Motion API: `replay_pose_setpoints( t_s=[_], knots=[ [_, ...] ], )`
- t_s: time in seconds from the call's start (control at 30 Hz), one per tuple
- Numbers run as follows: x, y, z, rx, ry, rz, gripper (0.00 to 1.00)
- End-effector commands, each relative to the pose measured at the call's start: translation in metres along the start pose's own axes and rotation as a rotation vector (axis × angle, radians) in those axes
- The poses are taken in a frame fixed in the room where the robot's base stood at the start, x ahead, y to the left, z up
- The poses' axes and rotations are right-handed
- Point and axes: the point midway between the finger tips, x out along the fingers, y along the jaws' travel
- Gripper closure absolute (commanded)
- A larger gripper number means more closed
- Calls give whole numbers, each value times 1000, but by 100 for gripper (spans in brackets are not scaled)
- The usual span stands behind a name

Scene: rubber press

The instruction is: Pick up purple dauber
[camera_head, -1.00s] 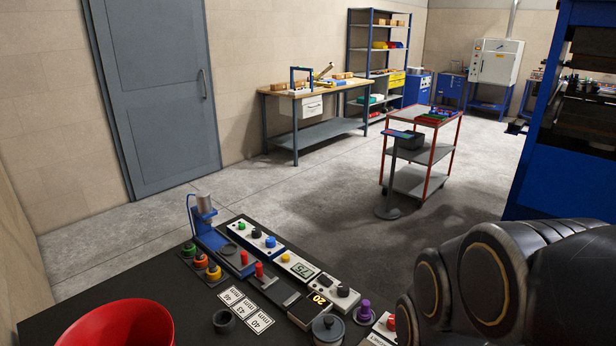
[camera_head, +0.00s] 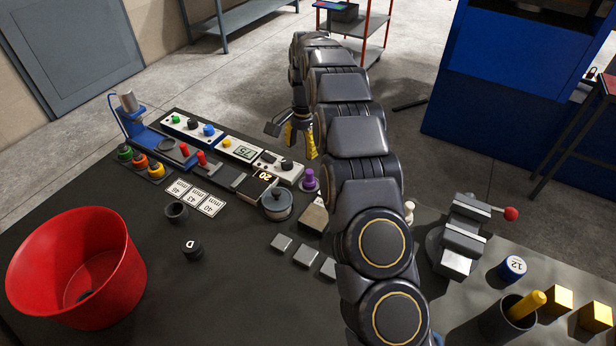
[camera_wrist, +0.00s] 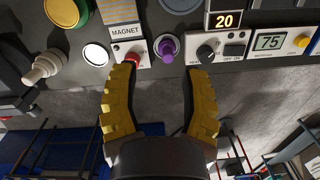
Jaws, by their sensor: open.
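The purple dauber (camera_head: 310,180) stands on the dark table behind the lidded grey pot, just left of my arm. It also shows in the wrist view as a purple knob (camera_wrist: 167,47), ahead of and between the fingertips. My gripper (camera_head: 302,152), with yellow fingers, is above the far edge of the table near the dauber. In the wrist view my gripper (camera_wrist: 163,72) is open and empty. The fingers look apart from the dauber. My arm hides part of the table to its right.
A lidded grey pot (camera_head: 277,202) stands close to the dauber. A red bowl (camera_head: 75,265) is at left, a vise (camera_head: 462,240) at right.

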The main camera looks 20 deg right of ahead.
Motion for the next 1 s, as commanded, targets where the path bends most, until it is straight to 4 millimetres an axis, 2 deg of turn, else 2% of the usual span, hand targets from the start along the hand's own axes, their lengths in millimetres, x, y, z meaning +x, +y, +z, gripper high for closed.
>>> replay_pose_setpoints(
  t_s=[0.03,0.1,0.2,0.3,0.83,1.0],
  knots=[
    [19,-6,-12,47,6,1,55],
    [39,-13,-25,108,16,-2,55],
    [63,-18,-40,180,30,-5,55],
    [79,-21,-49,229,40,-7,55],
    [126,-22,-58,262,47,-9,55],
    [148,-21,-64,261,47,-10,55]
  ],
)
